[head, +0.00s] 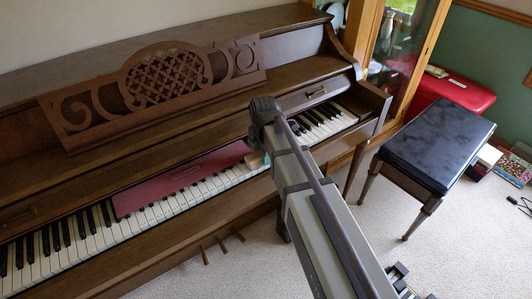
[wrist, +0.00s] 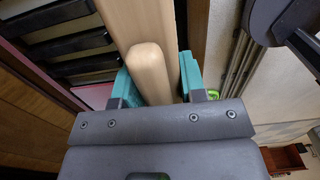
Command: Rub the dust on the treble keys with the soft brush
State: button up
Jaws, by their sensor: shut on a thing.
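The soft brush (wrist: 148,70) shows in the wrist view as a pale wooden piece with a rounded end, between the two teal fingers of my gripper (wrist: 156,88). My gripper is shut on it. Its bristles are hidden. In the head view a small pale part of the brush (head: 255,160) shows just above the keys, and my arm hides most of my gripper. I cannot tell whether the brush touches the keys. The treble keys (head: 328,121) show to the right of my arm. Some keys (wrist: 75,45) also show at the left of the wrist view. I cannot make out any dust.
A red cloth strip (head: 180,180) lies along the back of the middle keys. The carved music stand (head: 165,80) rises behind. The piano's end block (head: 372,105) bounds the keys at right. A black-topped bench (head: 440,140) stands to the right on open carpet.

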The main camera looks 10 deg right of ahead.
jog(key=shift+r+p, duration=2.8)
jog(key=shift+r, duration=0.1)
notch_tip(320, 180, up, 3)
jog(key=p, duration=0.3)
